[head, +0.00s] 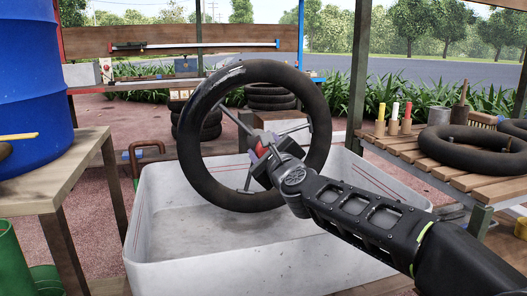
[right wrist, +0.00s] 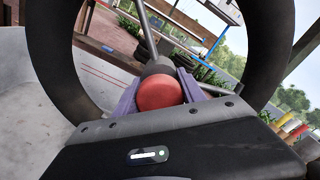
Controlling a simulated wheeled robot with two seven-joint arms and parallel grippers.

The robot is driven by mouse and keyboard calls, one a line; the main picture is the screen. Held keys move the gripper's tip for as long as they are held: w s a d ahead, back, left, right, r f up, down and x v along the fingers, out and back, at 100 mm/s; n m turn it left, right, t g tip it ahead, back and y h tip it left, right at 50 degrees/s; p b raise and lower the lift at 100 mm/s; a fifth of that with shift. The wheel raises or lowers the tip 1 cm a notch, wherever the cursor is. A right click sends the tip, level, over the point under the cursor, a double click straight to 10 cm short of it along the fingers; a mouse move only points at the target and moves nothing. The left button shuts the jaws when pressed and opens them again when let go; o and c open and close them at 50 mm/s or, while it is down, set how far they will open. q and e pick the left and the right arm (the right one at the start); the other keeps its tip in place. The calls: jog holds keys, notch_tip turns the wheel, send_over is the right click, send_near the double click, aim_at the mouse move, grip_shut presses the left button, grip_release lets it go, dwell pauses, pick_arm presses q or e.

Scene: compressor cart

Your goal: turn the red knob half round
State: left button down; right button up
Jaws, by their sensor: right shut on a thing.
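The red knob (right wrist: 158,93) is round and sits at the hub of a black wheel-like ring (head: 319,140) with metal spokes. In the head view only a sliver of the knob (head: 261,151) shows, as my right gripper covers most of it. My right gripper (right wrist: 158,92) has its purple fingers on both sides of the knob and is shut on it. In the head view my right arm reaches in from the lower right to the hub. My left gripper is not in view.
The ring stands upright in a white tub (head: 150,230) with raised walls. A wooden table (head: 60,170) with a blue barrel (head: 35,80) stands at left. A slatted bench (head: 420,160) at right holds black tyres (head: 470,147) and colored-top sticks. Stacked tyres stand behind.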

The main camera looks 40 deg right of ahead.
jog(key=m, duration=0.3)
jog(key=shift+m, duration=2.7)
jog(key=o, duration=1.3)
jog(key=shift+s, duration=0.1)
